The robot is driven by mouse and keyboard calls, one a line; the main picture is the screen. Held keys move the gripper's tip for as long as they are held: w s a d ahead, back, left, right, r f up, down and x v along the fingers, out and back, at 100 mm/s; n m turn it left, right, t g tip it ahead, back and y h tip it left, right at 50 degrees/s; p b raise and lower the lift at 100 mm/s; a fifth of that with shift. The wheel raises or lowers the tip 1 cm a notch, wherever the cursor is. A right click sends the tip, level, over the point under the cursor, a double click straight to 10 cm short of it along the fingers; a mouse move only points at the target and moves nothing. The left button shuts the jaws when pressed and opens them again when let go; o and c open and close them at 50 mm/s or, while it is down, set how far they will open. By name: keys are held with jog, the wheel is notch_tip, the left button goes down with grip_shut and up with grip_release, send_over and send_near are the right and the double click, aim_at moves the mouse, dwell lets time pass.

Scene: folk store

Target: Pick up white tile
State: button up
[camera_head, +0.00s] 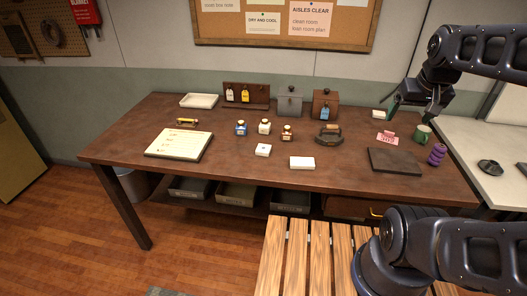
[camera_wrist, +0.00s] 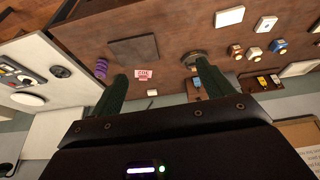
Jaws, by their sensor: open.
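A plain white flat tile (camera_head: 302,162) lies near the front middle of the brown table; it also shows at the top of the wrist view (camera_wrist: 229,16). A smaller white tile with a dark mark (camera_head: 263,150) lies to its left. Another small white block (camera_head: 379,114) sits at the back right and shows between my fingers in the wrist view (camera_wrist: 152,92). I cannot tell which one the task means. My gripper (camera_head: 412,111) is open and empty, fingers pointing down, above the table's back right, well away from the front tile.
A dark flat slab (camera_head: 395,161), purple spool (camera_head: 437,154), green mug (camera_head: 422,134) and pink card (camera_head: 387,138) stand at the right. Several small bottles and a white board (camera_head: 179,144) are further left.

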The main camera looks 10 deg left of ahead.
jog(key=w+a+n+g, duration=0.2)
jog(key=w+a+n, duration=0.3)
jog(key=w+a, duration=0.6)
jog(key=n+g+h, duration=0.3)
jog(key=n+h, duration=0.2)
jog(key=n, duration=0.7)
send_over(263, 148)
jog(key=a, duration=0.5)
notch_tip(263, 148, down, 24)
jog(key=shift+w+x, duration=0.15)
jog(key=shift+x, duration=2.4)
jog(key=shift+w+x, duration=0.1)
jog(key=shift+x, duration=2.5)
jog(key=shift+d+r+y, duration=0.1)
jog(key=shift+y, duration=0.2)
jog(key=c, duration=1.2)
jog(key=shift+o, duration=0.2)
